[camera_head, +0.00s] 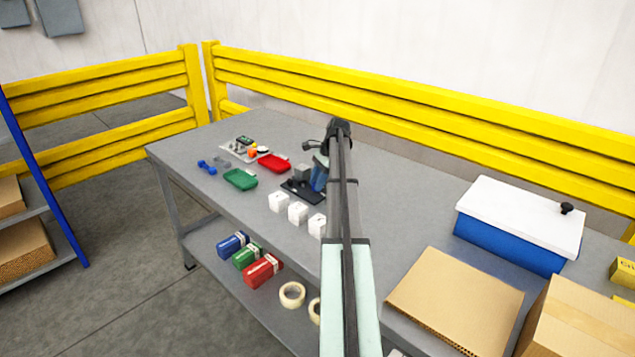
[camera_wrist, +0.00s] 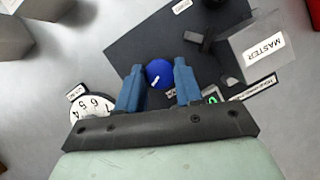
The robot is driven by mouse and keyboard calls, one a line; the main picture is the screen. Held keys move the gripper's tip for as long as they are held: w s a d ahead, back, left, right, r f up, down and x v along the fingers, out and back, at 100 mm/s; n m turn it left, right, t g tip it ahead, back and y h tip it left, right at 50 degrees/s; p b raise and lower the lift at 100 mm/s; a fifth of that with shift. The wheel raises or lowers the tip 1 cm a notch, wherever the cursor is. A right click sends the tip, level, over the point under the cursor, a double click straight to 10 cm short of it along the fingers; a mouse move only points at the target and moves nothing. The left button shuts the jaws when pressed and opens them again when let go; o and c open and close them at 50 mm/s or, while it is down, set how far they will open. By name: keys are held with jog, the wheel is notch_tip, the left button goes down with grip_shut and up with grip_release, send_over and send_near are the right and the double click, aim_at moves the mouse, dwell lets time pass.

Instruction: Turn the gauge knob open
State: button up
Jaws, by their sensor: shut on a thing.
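The gauge knob (camera_wrist: 158,72) is a round blue knob with a white pointer mark, seen in the wrist view on a black base plate (camera_wrist: 135,42). The mark slants toward the lower left. My gripper (camera_wrist: 158,80) has its two blue fingers on either side of the knob and is shut on it. In the head view my gripper (camera_head: 320,172) is over the black base plate (camera_head: 298,190), and the knob is hidden there. A white numbered dial (camera_wrist: 95,106) and a small green display (camera_wrist: 212,97), partly covered, show beside the fingers.
A grey block marked MASTER (camera_wrist: 258,48) stands close to the right finger. White cubes (camera_head: 298,212), a red tray (camera_head: 274,163) and a green tray (camera_head: 240,179) are nearby. A blue box with white lid (camera_head: 512,248) and cardboard (camera_head: 455,300) lie to the right.

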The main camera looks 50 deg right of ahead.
jog(key=n+g, duration=0.1)
jog(key=n, duration=0.2)
jog(key=shift+w+n, duration=0.15)
jog(key=shift+n, duration=0.15)
jog(key=shift+n+g, duration=0.9)
jog(key=shift+n, duration=0.9)
jog(key=o, duration=1)
jog(key=shift+w+d+r, duration=0.1)
jog(key=shift+d+r, duration=0.15)
jog(key=shift+r, duration=0.3)
jog(key=w+d, duration=0.1)
jog(key=d, duration=0.3)
jog(key=w+d, duration=0.1)
jog(key=d, duration=0.2)
jog(key=w+d, duration=0.1)
jog(key=d, duration=0.3)
jog(key=shift+w+d, duration=0.15)
jog(key=shift+d, duration=0.15)
